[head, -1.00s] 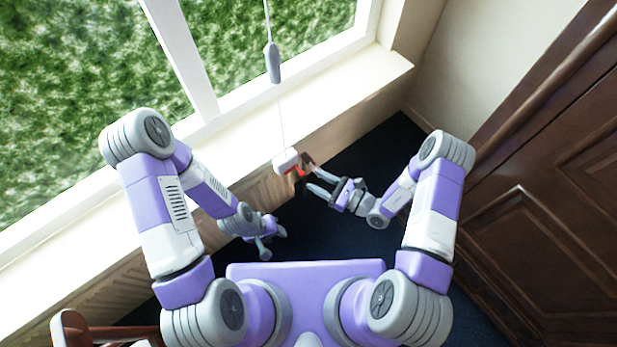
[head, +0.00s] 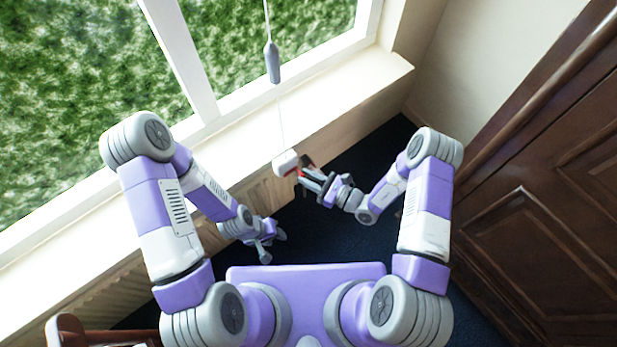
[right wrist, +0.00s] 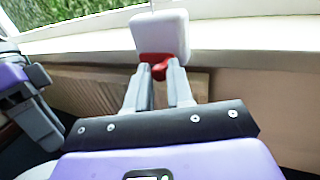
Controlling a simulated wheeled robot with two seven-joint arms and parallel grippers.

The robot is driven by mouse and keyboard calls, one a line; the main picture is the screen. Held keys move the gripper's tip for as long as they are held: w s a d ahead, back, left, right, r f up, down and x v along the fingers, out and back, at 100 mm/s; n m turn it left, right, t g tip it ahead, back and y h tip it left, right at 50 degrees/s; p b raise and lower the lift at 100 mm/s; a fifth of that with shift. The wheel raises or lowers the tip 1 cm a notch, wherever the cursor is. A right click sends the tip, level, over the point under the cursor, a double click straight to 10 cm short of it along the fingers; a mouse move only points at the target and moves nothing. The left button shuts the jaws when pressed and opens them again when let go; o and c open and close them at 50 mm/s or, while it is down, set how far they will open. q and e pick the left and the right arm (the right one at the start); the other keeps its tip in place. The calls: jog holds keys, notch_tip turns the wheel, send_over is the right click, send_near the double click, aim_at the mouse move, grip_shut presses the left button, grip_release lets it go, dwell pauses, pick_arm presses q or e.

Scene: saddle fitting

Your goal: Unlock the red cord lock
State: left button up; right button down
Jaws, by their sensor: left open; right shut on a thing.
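The cord lock is a white block (head: 285,162) with a red part on its near side, hanging below the window sill on a thin cord. In the right wrist view the white block (right wrist: 160,36) stands above the red part (right wrist: 158,62). My right gripper (head: 303,178) reaches it from the right. In the right wrist view its fingertips (right wrist: 160,72) are shut on the red part, with a small red knob between them. My left gripper (head: 272,243) is open and empty, lower and to the left, away from the lock.
A grey cord weight (head: 272,62) hangs on the cord in front of the window. The pale sill (head: 330,98) runs behind the lock. A brown wooden door (head: 545,210) is at the right, and a wooden chair (head: 65,328) is at the lower left. Dark floor is clear between.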

jog(key=shift+r, duration=0.1)
jog(key=shift+r+n+h+p, duration=0.35)
jog(key=shift+n+p, duration=0.15)
jog(key=shift+p, duration=0.35)
jog(key=shift+s+a+r+n+t+h+p, duration=0.15)
jog(key=shift+s+a+r+n+h+p, duration=0.5)
jog(key=shift+n+p, duration=1.45)
jog(key=shift+a+r+n+t+h+p, duration=0.15)
jog(key=shift+r+n+h+p, duration=0.65)
jog(key=shift+p, duration=2.05)
jog(key=shift+s+a+r+n+t+h+p, duration=0.1)
jog(key=shift+s+a+r+n+h+p, duration=0.3)
jog(key=shift+n+h+p, duration=1.3)
jog(key=shift+a+f+n+y+p, duration=0.15)
jog(key=shift+n+y+p, duration=0.15)
jog(key=shift+y+p, duration=0.45)
jog(key=c, duration=1)
grip_release()
